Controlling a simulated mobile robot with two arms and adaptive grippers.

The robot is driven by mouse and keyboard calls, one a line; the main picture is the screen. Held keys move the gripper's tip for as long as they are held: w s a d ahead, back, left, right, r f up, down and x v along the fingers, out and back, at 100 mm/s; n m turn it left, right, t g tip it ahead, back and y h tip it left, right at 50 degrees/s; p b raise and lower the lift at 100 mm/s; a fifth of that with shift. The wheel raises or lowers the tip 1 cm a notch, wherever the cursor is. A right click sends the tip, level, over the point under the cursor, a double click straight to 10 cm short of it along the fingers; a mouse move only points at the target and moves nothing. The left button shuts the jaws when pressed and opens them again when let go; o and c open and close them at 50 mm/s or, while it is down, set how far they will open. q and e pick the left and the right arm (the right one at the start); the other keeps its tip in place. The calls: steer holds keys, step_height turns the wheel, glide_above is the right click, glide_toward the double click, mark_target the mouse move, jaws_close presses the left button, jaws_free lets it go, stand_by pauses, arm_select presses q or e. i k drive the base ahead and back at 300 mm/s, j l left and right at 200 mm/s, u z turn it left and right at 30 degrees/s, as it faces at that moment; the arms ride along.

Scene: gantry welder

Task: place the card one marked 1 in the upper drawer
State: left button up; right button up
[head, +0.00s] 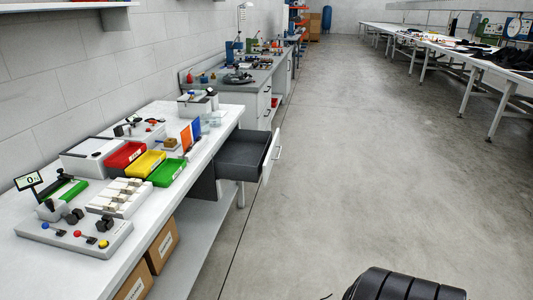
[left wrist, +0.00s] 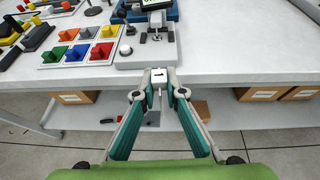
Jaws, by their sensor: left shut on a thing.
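My left gripper (left wrist: 160,93) shows in the left wrist view. It is shut on a small white card (left wrist: 159,73) with a dark mark like a 1, held in front of a white bench edge. In the head view, a dark grey drawer (head: 271,157) with a light front is pulled out beneath the near bench top, and its inside looks empty. I cannot tell whether another drawer lies below it. Neither gripper shows in the head view, and my right gripper is in neither view.
The near bench (head: 213,151) holds red (head: 125,156), yellow and green trays and several devices. Cardboard boxes (head: 162,246) stand beneath it. In the left wrist view, a board of coloured blocks (left wrist: 80,53) lies left of the card. The floor (head: 340,170) right of the drawer is clear.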

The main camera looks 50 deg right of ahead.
mark_target(230, 158)
steer(key=i+l+z, duration=0.3)
steer(key=l+z, duration=0.15)
steer(key=i+l+z, duration=0.8)
steer(key=z, duration=0.15)
steer(key=i+l, duration=0.15)
steer(key=i, duration=0.25)
steer(key=i+l, duration=0.15)
steer(key=i, duration=0.3)
steer(key=i+l, duration=0.15)
steer(key=i, duration=0.25)
steer(key=i+j, duration=0.1)
steer(key=i, duration=0.35)
steer(key=l+z, duration=0.05)
